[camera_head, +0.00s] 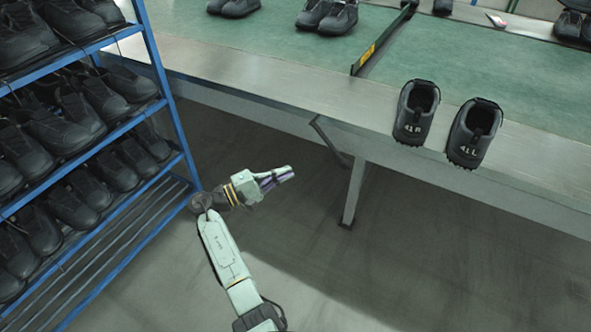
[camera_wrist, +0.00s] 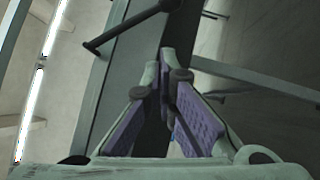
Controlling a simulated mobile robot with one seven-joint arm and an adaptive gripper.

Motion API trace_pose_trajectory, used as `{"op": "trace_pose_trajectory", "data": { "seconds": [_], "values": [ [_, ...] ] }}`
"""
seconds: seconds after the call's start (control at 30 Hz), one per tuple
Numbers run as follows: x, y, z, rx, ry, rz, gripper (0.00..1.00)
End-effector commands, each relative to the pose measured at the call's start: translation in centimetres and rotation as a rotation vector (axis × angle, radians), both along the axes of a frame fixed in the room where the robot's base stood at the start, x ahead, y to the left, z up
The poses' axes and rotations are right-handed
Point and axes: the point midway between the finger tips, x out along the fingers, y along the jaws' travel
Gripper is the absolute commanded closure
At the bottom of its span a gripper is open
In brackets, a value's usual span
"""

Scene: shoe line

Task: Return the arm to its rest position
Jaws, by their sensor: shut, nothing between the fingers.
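My arm reaches up from the bottom of the head view, over the floor between the shoe rack and the work table. My gripper (camera_head: 288,172) points right, toward the table's leg, and is apart from the rack, the table and the shoes. The wrist view shows its purple-padded fingers (camera_wrist: 168,58) with their tips together and nothing between them. Behind the fingers there, a dark beam and a grey bar show, with no shoe in sight.
A blue rack (camera_head: 160,75) full of black shoes stands at left. The table (camera_head: 270,88) carries two shoes marked 41R (camera_head: 415,112) and 41L (camera_head: 474,133) at its near edge. A table leg (camera_head: 354,190) stands right of my gripper. The floor (camera_head: 400,270) at lower right is clear.

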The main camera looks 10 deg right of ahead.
Motion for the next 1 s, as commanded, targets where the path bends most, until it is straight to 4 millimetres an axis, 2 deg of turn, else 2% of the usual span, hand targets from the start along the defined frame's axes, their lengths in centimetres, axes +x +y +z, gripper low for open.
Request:
{"op": "trace_pose_trajectory", "data": {
  "seconds": [0.57, 0.67, 0.77, 0.83, 0.87, 0.9, 0.97, 1.0],
  "values": [
    [-0.1, 0.4, 0.0, 0.0, 0.0, -0.001, 1.0],
    [0.5, 1.2, 0.3, 0.026, -0.013, 0.036, 1.0],
    [2.5, 4.0, 1.6, 0.121, -0.057, 0.162, 1.0],
    [4.4, 7.5, 3.0, 0.222, -0.106, 0.302, 1.0],
    [5.2, 9.3, 3.7, 0.271, -0.13, 0.372, 1.0],
    [6.1, 11.9, 5.0, 0.336, -0.163, 0.469, 1.0],
    [7.0, 15.9, 7.1, 0.432, -0.218, 0.613, 1.0],
    [7.4, 18.7, 8.6, 0.491, -0.252, 0.707, 1.0]
  ]
}}
